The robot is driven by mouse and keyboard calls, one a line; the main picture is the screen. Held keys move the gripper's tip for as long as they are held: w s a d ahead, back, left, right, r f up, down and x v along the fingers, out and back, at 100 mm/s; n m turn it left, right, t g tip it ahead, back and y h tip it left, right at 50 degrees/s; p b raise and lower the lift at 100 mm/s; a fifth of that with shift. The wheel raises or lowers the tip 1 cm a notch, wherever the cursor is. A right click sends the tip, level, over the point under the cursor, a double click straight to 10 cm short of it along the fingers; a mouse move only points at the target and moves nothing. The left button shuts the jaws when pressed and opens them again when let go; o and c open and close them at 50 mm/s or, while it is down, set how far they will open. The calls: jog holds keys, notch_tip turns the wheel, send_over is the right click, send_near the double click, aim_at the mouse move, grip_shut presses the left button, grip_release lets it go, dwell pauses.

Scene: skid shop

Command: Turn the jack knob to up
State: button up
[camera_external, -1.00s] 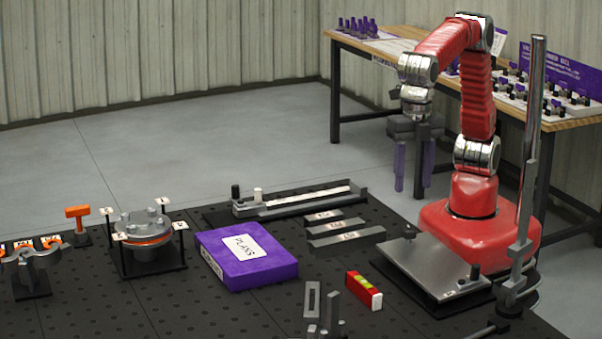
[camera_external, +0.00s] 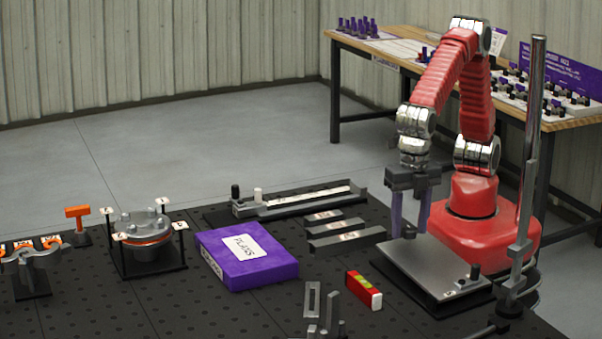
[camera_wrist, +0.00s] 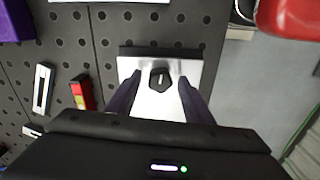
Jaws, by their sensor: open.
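A black knob (camera_wrist: 159,79) with a white pointer line shows in the wrist view on a pale plate (camera_wrist: 147,104). The line points roughly upward in that picture. My gripper (camera_wrist: 160,83) is open and empty, its two purple fingers on either side of the knob in this view. Whether they are level with the knob or above it I cannot tell. In the external view my gripper (camera_external: 409,232) points down at the back left edge of the grey plate (camera_external: 430,264).
A tall metal post (camera_external: 530,150) rises right of the plate. A red and yellow level (camera_external: 364,290) lies to its left. Grey bars (camera_external: 346,237) and a purple PLANS box (camera_external: 246,258) lie farther left. A bench (camera_external: 420,62) stands behind.

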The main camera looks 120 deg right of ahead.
jog(key=c, duration=1)
jog(key=shift+c, duration=0.2)
jog(key=shift+m, duration=0.3)
jog(key=m, duration=0.9)
jog(key=shift+f+m, duration=0.1)
jog(key=shift+m, duration=0.2)
jog(key=shift+s+m, duration=0.1)
jog(key=shift+m, duration=1.6)
jog(key=shift+d, duration=0.1)
